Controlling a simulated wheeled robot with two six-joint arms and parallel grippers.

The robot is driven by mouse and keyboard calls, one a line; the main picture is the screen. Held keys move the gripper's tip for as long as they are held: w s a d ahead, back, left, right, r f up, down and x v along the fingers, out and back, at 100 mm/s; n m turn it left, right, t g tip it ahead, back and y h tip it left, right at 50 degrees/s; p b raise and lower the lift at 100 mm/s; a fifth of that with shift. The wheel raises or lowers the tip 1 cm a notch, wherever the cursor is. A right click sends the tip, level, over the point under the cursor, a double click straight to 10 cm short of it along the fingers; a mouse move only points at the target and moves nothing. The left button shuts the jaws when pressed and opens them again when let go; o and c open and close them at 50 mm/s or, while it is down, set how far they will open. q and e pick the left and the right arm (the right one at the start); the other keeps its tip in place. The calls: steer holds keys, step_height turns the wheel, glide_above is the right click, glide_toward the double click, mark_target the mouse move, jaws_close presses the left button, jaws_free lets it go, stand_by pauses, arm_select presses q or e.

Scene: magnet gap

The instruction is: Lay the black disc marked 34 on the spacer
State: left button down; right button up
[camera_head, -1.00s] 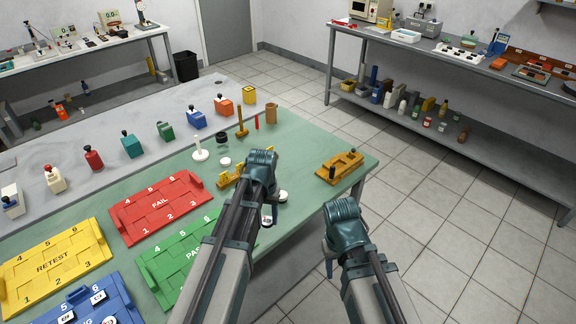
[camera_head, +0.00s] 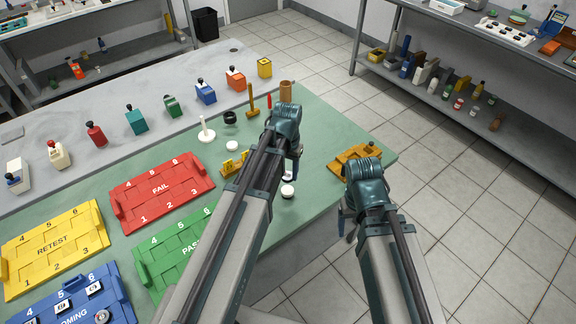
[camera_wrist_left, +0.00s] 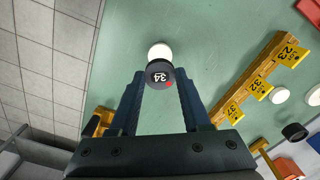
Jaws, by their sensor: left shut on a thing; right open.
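The black disc marked 34 (camera_wrist_left: 158,73) is between the fingertips of my left gripper (camera_wrist_left: 160,84), which is shut on it; its number and a red mark show. A white round piece (camera_wrist_left: 160,50), possibly the spacer, lies on the green mat just beyond the disc, partly covered by it in the left wrist view. In the head view, a white round piece (camera_head: 287,190) lies just below my left gripper (camera_head: 290,172). I cannot tell whether disc and white piece touch. My right gripper (camera_head: 350,215) is open and empty beyond the mat's right edge.
A yellow rack with tags 23, 32 and 37 (camera_wrist_left: 262,86) stands to the right in the wrist view. Other white round pieces (camera_wrist_left: 280,96) and a black ring (camera_wrist_left: 295,131) lie beyond it. A wooden fixture (camera_head: 354,160) stands at the mat's right end.

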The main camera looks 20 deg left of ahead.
mark_target(287, 190)
arm_select(q)
steer(key=shift+f, duration=0.2)
steer(key=shift+f+b, duration=2.75)
steer(key=shift+b, duration=0.15)
steer(key=shift+f, duration=0.15)
steer(key=shift+c, duration=1.4)
jaws_free()
steer(key=c, duration=0.5)
step_height(287, 190, up, 5)
steer(key=p, duration=0.4)
steer(key=shift+f, duration=0.2)
